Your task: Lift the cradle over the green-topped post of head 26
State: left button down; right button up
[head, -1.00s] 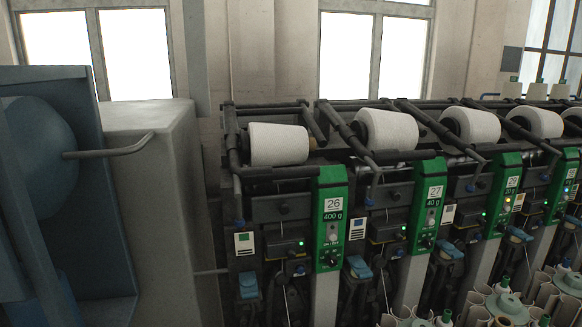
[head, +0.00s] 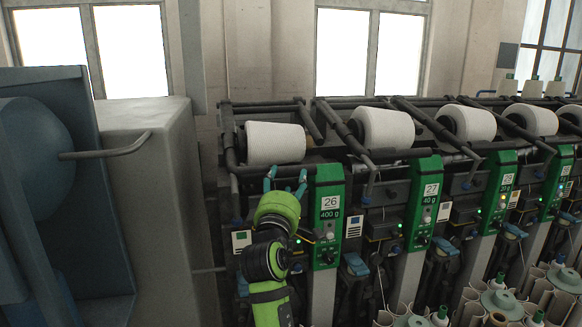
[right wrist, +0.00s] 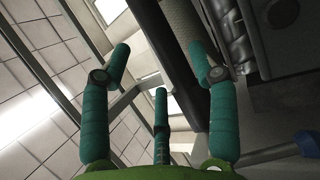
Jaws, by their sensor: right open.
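Head 26 has a green-topped post (head: 329,215) marked 26 and 400 g. Just left of its top, the dark cradle (head: 229,145) of this head carries a white yarn cone (head: 275,143), lying on its side. My right gripper (head: 286,180), with teal fingers and a green body, is open and points up just below the cone and the cradle's front bar, left of the post. In the right wrist view the spread fingers (right wrist: 159,62) hold nothing, and a dark bar runs behind them; I cannot tell whether they touch it. My left gripper is out of view.
Head 27 (head: 426,200) and several more heads with cones stand in a row to the right. A large grey cabinet (head: 150,210) stands on the left. Paper tubes and bobbins (head: 500,300) fill the lower right.

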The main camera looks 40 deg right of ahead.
aim_at(290, 172)
jog(key=p+x, duration=0.1)
jog(key=x, duration=0.4)
jog(key=shift+w+d+p, duration=0.15)
jog(key=shift+d+p, duration=0.1)
jog(key=shift+p, duration=0.15)
grip_shut()
